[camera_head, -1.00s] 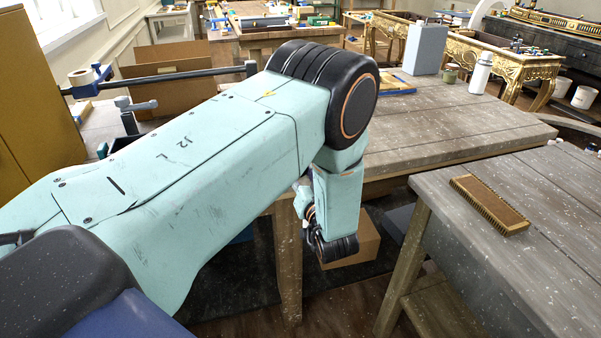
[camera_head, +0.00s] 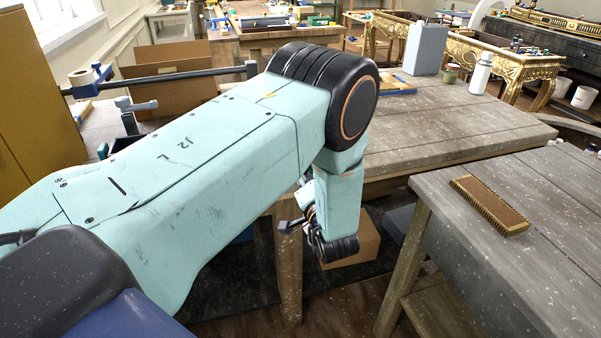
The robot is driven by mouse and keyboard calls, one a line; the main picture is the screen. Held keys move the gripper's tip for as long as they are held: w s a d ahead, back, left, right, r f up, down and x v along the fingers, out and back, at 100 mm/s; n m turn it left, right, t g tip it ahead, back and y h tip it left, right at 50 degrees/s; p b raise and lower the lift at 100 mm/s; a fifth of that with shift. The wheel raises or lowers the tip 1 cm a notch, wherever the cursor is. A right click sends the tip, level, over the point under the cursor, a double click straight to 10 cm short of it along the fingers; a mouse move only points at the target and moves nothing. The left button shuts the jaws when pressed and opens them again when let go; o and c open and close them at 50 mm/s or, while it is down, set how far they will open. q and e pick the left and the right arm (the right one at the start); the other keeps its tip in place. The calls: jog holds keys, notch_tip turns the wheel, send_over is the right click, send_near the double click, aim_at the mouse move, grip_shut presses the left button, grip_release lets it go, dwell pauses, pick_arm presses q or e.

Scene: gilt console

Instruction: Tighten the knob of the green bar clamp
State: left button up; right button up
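No green bar clamp can be made out. A bar clamp with a long dark bar (camera_head: 175,78) and a blue jaw (camera_head: 100,76) lies at the upper left, partly behind my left arm. My large pale-teal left arm crosses the view and bends down at the elbow. Part of my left gripper (camera_head: 290,227) shows as a small grey piece left of the wrist, below table height. The arm hides most of it, so its opening cannot be seen. My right gripper is out of view.
A wooden brush (camera_head: 489,205) lies on the grey table (camera_head: 540,260) at right. A cardboard box (camera_head: 362,240) stands below.

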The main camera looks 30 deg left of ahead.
pick_arm(q)
jog(key=shift+d+f+m, duration=0.15)
jog(key=shift+m, duration=1.25)
jog(key=shift+s+f, duration=0.1)
jog(key=o, duration=1.2)
jog(key=shift+d+r, duration=0.2)
jog(key=shift+r, duration=0.05)
jog(key=shift+a, duration=0.25)
jog(key=shift+v, duration=3.75)
